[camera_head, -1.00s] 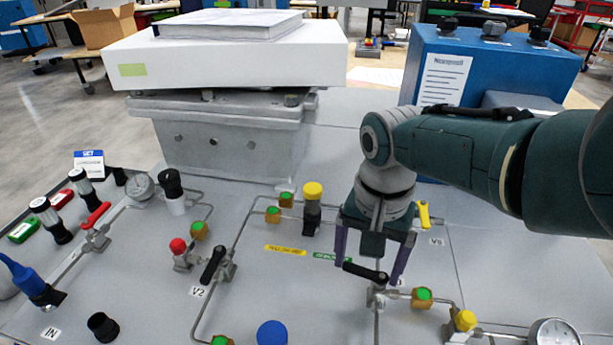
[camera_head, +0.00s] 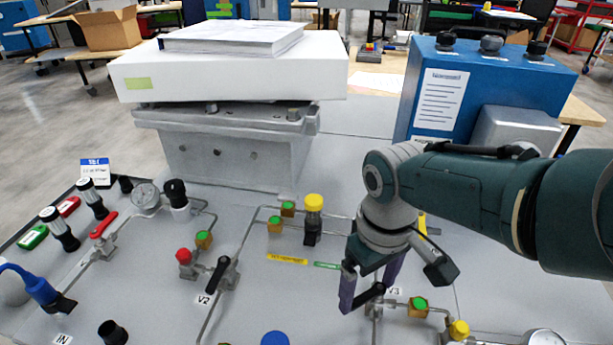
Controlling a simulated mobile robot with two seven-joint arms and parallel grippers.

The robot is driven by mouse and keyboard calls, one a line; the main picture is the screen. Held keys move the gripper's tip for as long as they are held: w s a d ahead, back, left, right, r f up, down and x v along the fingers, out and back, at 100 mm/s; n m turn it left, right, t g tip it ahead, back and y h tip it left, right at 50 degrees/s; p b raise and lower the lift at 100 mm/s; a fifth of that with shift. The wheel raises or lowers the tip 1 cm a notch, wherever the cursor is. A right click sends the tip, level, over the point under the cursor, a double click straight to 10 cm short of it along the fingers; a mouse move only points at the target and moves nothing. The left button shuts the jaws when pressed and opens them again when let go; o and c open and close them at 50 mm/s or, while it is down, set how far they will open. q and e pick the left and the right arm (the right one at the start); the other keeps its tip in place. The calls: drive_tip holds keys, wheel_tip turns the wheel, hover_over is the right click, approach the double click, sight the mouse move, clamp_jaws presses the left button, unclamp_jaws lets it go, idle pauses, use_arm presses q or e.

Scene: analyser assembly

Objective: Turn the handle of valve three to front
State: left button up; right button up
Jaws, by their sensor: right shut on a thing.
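Valve three is at the lower middle right, with its V3 label (camera_head: 394,291) beside it. Its black handle (camera_head: 373,293) lies roughly level and slants, the left end nearer to me and the right end farther away. My right gripper (camera_head: 368,289) reaches down from above and is shut on this handle, with one purple finger at each side. The fingers and wrist hide part of the handle and valve body. My left gripper is not in view.
Valve V2 with a black handle (camera_head: 217,274) stands to the left. A yellow-capped valve (camera_head: 313,205) stands behind. A yellow handle (camera_head: 422,224) is partly hidden behind my right wrist. A green-topped fitting (camera_head: 418,306) and a yellow knob (camera_head: 459,330) are close on the right.

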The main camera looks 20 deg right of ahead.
drive_tip(key=n, duration=0.3)
drive_tip(key=s+n+p, duration=0.1)
drive_tip(key=n, duration=0.1)
drive_tip(key=shift+d+n, duration=0.25)
drive_tip(key=shift+n, duration=0.05)
drive_tip(key=shift+s+d+n, duration=0.15)
drive_tip(key=shift+s+n, duration=0.05)
drive_tip(key=shift+n, duration=0.8)
drive_tip(key=shift+s+d+n, duration=0.15)
drive_tip(key=shift+n, duration=0.85)
drive_tip(key=o, duration=1)
drive_tip(key=shift+o, duration=0.2)
wheel_tip(320, 180, up, 10)
drive_tip(key=p, duration=0.7)
